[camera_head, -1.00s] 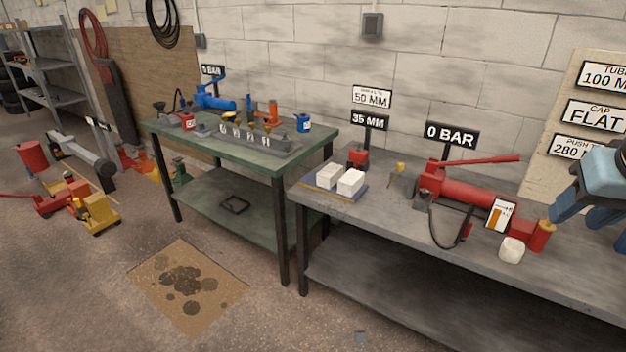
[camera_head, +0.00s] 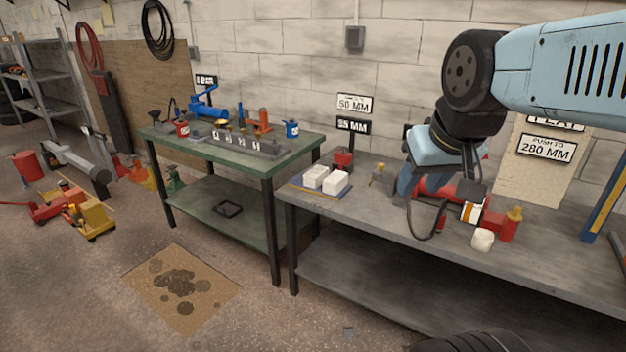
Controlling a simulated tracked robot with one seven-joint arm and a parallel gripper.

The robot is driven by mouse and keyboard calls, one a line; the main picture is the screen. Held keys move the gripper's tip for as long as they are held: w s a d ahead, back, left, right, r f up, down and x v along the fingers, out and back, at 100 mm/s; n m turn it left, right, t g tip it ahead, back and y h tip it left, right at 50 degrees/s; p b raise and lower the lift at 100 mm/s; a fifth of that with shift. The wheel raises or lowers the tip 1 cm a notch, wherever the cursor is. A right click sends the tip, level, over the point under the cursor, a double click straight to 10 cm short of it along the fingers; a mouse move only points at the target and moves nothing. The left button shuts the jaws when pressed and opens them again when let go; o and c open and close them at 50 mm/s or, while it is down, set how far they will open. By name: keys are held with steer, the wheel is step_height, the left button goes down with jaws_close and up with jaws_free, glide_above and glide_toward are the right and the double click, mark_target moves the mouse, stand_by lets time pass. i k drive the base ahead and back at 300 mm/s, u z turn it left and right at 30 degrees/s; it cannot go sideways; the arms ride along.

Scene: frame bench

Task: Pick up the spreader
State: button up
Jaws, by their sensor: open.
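A small red tool (camera_head: 343,160), which looks like the spreader, stands at the back left of the grey bench (camera_head: 385,225), below signs reading 50 MM and 35 MM. It is too small to make out its jaws. My gripper (camera_head: 438,190) is open and hangs over the red hand pump (camera_head: 440,184), to the right of the small red tool and apart from it. My arm and gripper hide much of the pump and its 0 BAR sign.
Two white blocks (camera_head: 326,179) lie on a blue mat in front of the red tool, with a small yellow item (camera_head: 378,175) to its right. A black hose loops from the pump.

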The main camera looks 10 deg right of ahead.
mark_target(343, 158)
steer(key=u, duration=0.7)
steer(key=k, duration=0.8)
steer(key=u, duration=0.8)
steer(key=k, duration=0.55)
steer(key=u, duration=0.45)
steer(key=i, duration=0.8)
steer(key=z, duration=0.35)
steer(key=i, duration=1.05)
steer(key=z, duration=0.55)
steer(key=i, duration=1.15)
steer(key=z, duration=0.8)
steer(key=i, duration=0.95)
steer(key=z, duration=0.8)
